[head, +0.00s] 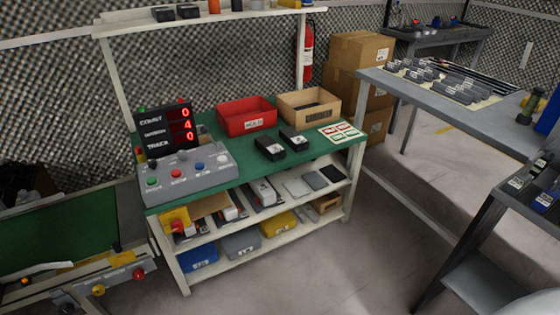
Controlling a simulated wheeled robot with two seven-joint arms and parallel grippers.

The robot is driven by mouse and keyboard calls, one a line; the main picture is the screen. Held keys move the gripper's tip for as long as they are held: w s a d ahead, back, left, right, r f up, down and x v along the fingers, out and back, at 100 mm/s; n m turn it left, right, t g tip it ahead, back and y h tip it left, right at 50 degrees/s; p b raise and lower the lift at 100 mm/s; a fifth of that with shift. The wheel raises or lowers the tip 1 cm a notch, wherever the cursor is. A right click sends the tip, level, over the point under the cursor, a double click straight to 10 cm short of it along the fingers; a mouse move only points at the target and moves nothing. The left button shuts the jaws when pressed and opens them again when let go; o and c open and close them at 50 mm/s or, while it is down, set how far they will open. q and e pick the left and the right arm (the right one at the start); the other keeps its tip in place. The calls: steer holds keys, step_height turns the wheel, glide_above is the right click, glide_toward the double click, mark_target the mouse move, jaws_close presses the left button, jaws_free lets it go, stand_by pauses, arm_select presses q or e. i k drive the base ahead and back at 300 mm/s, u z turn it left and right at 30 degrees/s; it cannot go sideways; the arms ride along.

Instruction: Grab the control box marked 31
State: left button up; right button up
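Two small black boxes with white labels stand on the green top of the workbench (225,148). The left black box (269,148) is a little nearer to me than the right black box (293,139). Their label marks are too small to read, so I cannot tell which, if either, is marked 31. A grey panel with coloured buttons (187,172) sits at the bench's left end, below a black display (166,128) with red digits. Neither of my grippers is in view.
A red bin (245,116) and a tan bin (309,105) stand behind the black boxes. A card with red and green blocks (341,132) lies to the right. Lower shelves hold several items. A grey table (440,95) stands right, with clear floor (350,260) in front.

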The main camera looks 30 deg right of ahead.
mark_target(273, 150)
steer(key=u, duration=0.05)
steer(key=k, duration=0.65)
steer(key=z, duration=1)
steer(key=i, duration=1.85)
steer(key=u, duration=1.4)
steer(key=i, duration=0.2)
